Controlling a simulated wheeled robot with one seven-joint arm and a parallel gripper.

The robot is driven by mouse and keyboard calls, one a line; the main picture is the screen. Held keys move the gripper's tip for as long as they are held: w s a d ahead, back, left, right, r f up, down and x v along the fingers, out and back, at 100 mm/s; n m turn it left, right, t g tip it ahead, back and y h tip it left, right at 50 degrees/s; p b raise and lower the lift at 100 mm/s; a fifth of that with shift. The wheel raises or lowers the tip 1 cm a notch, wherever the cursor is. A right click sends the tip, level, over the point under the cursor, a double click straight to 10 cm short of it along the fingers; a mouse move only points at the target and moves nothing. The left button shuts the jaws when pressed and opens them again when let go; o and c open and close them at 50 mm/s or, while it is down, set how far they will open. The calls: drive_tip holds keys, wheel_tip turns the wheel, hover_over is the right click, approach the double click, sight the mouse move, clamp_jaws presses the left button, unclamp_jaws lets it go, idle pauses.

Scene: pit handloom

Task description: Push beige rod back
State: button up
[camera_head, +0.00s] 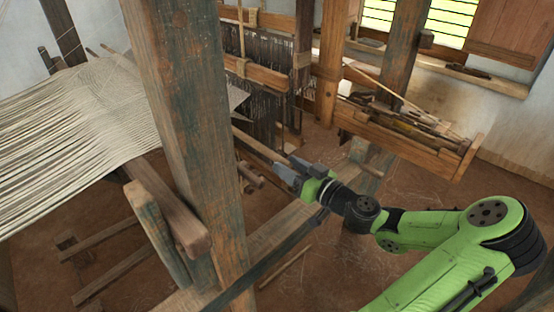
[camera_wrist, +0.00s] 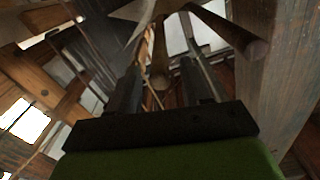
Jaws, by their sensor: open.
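The beige rod (camera_head: 258,145) runs slantwise from beside the big post toward my gripper (camera_head: 284,170) in the head view. Its near end meets the fingertips in that picture. In the wrist view a round rod end, seemingly the beige rod (camera_wrist: 160,77), shows between the two dark fingers of my gripper (camera_wrist: 160,74). The fingers are apart, one on each side of it. I cannot tell whether they touch it. The rod's far part is hidden behind the post in the head view.
A thick weathered post (camera_head: 190,120) stands close left of my gripper. Another round rod (camera_head: 250,176) lies just below the beige one. Pale warp threads (camera_head: 80,125) stretch at the left. A wooden tray of tools (camera_head: 405,130) stands behind right. Open floor (camera_head: 330,265) lies in front.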

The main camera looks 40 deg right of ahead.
sight(278, 159)
drive_tip(key=w, duration=0.4)
drive_tip(key=shift+w, duration=0.25)
clamp_jaws()
